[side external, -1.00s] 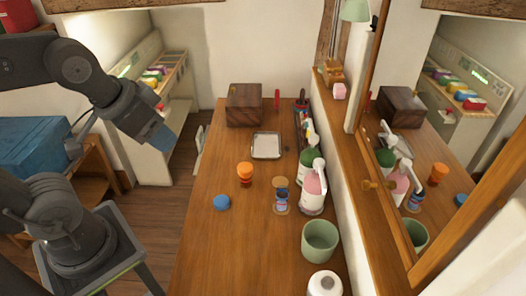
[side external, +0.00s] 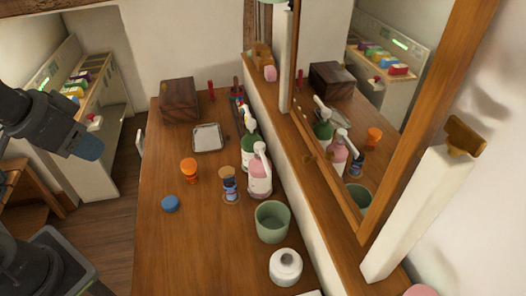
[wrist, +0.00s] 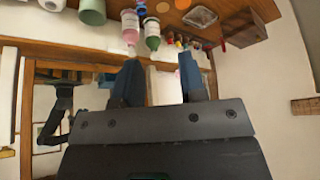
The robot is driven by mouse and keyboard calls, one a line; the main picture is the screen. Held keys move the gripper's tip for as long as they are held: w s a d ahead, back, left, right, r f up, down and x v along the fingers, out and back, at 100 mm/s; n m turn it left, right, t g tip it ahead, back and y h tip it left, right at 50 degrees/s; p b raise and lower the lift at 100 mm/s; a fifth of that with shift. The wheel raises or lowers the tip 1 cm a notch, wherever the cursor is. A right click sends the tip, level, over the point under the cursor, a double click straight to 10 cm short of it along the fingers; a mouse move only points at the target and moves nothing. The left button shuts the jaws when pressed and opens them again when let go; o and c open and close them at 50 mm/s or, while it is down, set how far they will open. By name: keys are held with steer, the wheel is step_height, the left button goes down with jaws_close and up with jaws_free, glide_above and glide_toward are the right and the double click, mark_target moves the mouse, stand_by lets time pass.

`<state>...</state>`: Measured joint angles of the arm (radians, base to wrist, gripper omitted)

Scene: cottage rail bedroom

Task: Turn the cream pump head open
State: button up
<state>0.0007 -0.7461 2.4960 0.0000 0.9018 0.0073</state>
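A pink bottle (side external: 260,184) with a whitish pump head (side external: 260,150) stands upright near the right edge of the wooden table. A green bottle (side external: 248,147), also with a whitish pump head (side external: 242,116), stands just behind it. I cannot tell from colour which head is the cream one. Both bottles show at the top of the wrist view, the pink one (wrist: 130,19) left of the green one (wrist: 152,30). My gripper (wrist: 160,62) is open and empty, its two dark blue fingers apart. In the side view it (side external: 90,149) hangs left of the table, well away from the bottles.
A patterned cup (side external: 229,182), orange jar (side external: 189,170), blue lid (side external: 170,203), green cup (side external: 271,222) and white round container (side external: 285,267) surround the bottles. A tray (side external: 208,138) and wooden box (side external: 179,100) stand behind. A mirror (side external: 330,150) borders the right. The table's front left is clear.

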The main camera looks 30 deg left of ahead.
steer(key=w+d+r+m+g, duration=0.1)
steer(key=w+d+r+m, duration=0.25)
steer(key=w+m, duration=0.4)
steer(key=m+g, duration=0.5)
steer(key=m, duration=1.5)
glide_above(264, 156)
step_height(264, 156, down, 6)
steer(key=f, duration=0.1)
steer(key=shift+n, duration=0.25)
step_height(264, 156, down, 13)
steer(key=shift+c, duration=0.4)
jaws_close()
